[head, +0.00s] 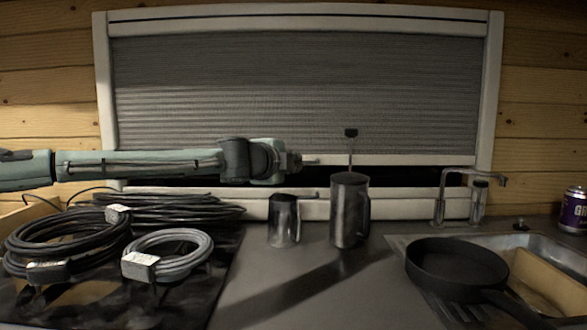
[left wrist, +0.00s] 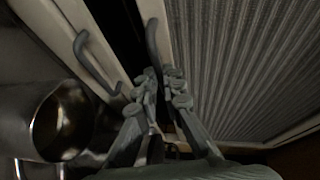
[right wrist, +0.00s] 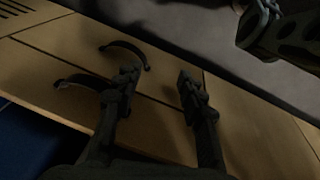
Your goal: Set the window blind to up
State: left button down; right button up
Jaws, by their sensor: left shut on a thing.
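The grey pleated window blind (head: 300,85) hangs in a white frame and covers most of the window. Its pale bottom bar (head: 390,160) sits above a dark strip of uncovered window (head: 400,175). My left gripper (head: 303,162) is at that bar, left of its middle. In the left wrist view, my left gripper (left wrist: 160,85) is shut on a dark curved handle (left wrist: 152,40) at the blind's edge, with the pleats (left wrist: 240,60) to the right. My right gripper (right wrist: 160,82) shows only in the right wrist view, open and empty in front of brown panels.
Coiled cables (head: 70,240) lie on the left of the counter. A metal jug (head: 284,220) and a tall French press (head: 349,210) stand below the blind, close to my left arm. A black pan (head: 455,265) sits at the sink, near the tap (head: 440,205).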

pick_arm(q)
send_near(293, 35)
jog(key=w+d+f, duration=0.1)
jog(key=d, duration=0.1)
jog(key=w+d+f, duration=0.1)
jog(key=w+f, duration=0.1)
jog(key=shift+w+d, duration=0.15)
jog(key=shift+d, duration=0.25)
jog(key=c, duration=1.6)
grip_release()
jog(key=shift+f, duration=0.1)
jog(key=shift+c, duration=0.2)
jog(key=v, duration=1.2)
